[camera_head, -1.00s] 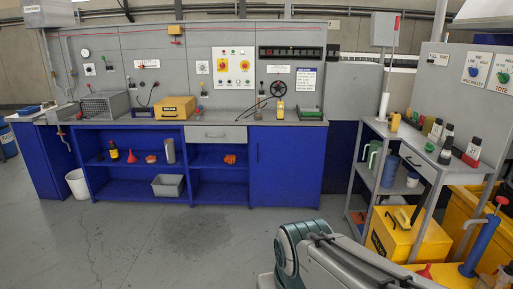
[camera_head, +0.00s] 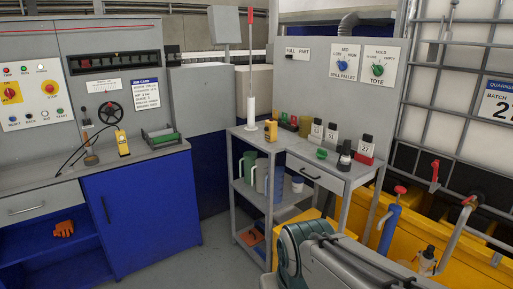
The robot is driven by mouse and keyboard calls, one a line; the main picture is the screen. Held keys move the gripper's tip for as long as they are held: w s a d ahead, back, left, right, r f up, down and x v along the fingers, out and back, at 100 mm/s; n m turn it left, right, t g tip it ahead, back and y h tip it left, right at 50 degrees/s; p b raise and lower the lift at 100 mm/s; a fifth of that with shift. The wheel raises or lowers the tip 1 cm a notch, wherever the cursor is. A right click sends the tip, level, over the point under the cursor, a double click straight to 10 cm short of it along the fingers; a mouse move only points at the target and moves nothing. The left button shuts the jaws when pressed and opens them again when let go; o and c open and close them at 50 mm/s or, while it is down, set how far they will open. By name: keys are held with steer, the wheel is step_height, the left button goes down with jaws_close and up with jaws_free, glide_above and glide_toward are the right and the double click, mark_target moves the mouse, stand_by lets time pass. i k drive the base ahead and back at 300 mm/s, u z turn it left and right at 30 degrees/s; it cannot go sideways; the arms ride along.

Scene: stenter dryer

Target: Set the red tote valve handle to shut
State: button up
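A caged white tote (camera_head: 470,60) stands at the right edge, with a label reading "QUARAN…" and "BATCH" partly cut off. In front of its lower cage is an upright red lever (camera_head: 436,170). A second red handle (camera_head: 469,200) sits on top of a grey pipe or tap to its right. I cannot tell for certain which is the tote valve handle, nor whether the valve is open or shut. My gripper is out of view; only links of my arm show at the bottom centre, left of these handles.
A yellow bin (camera_head: 452,245) lies below the tote. A blue hand pump (camera_head: 390,228) with a red top stands in front of it. A grey shelf bench (camera_head: 328,178) with bottles is left of the tote. A panel (camera_head: 335,95) carries blue and green knobs. Floor shows at centre left.

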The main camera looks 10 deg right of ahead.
mark_target(472, 197)
steer(key=z, duration=1)
steer(key=i, duration=1)
steer(key=z, duration=0.7)
